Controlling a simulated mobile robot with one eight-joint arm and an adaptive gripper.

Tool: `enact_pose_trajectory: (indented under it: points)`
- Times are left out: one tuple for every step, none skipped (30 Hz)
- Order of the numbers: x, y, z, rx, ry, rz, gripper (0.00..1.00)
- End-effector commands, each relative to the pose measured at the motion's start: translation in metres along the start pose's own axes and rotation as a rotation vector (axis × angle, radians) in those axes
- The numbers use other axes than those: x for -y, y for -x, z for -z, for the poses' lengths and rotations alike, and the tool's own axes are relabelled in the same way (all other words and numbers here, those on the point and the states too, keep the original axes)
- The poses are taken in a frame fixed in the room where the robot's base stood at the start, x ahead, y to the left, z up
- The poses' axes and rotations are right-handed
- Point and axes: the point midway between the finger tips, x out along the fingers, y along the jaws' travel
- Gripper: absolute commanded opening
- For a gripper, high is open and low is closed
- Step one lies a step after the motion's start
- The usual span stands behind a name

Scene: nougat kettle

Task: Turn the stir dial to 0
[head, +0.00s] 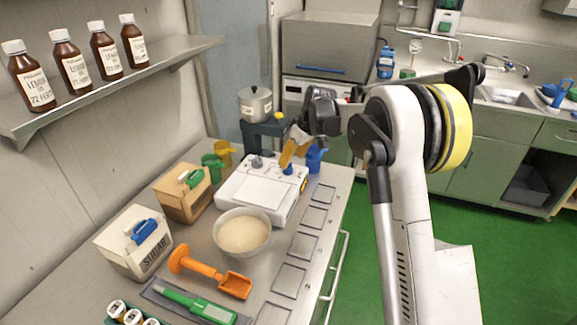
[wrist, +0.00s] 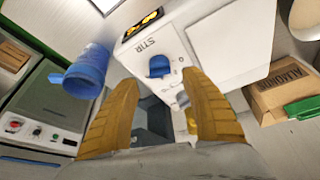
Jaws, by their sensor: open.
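The blue stir dial (wrist: 159,66) sits on the white machine's panel beside the printed word STIR. A small mark that looks like a 0 is printed to its right in the wrist view; which way the dial points I cannot tell. In the head view my gripper (head: 292,151) is just above the dial.
A blue jug (head: 315,157) stands close right of the machine. A bowl of pale powder (head: 244,232) is in front of it. Cardboard box (head: 184,193), orange scoop (head: 210,273) and steel pot (head: 256,104) are around. The green floor (head: 375,235) to the right is clear.

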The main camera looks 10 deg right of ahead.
Motion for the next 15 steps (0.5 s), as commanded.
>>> enact_pose_trajectory:
  points:
    - [0.000,0.013,-0.001,0.000,-0.001,0.000,0.54]
    - [0.000,0.019,0.000,0.000,-0.001,0.000,0.54]
    - [0.000,0.028,0.000,0.000,-0.001,0.000,0.54]
    - [0.000,0.034,0.000,0.000,-0.001,0.000,0.54]
    - [0.000,0.039,0.000,0.000,0.000,0.000,0.54]
    - [0.001,0.046,0.000,0.000,0.000,0.000,0.54]
    - [0.001,0.051,0.000,0.000,0.000,0.000,0.54]
    - [0.000,0.055,0.000,0.000,0.001,0.000,0.54]
    - [0.000,0.059,0.000,0.000,0.001,0.000,0.54]
    - [0.000,0.062,0.000,0.000,0.001,0.000,0.54]
    - [0.000,0.064,0.000,0.000,0.001,0.000,0.54]
    - [0.000,0.067,0.000,0.000,0.001,0.000,0.54]
    - [0.000,0.068,0.000,0.000,0.001,0.000,0.54]
    - [0.000,0.069,0.000,0.000,0.001,0.000,0.54]
    - [0.000,0.069,0.000,0.000,0.001,0.000,0.54]
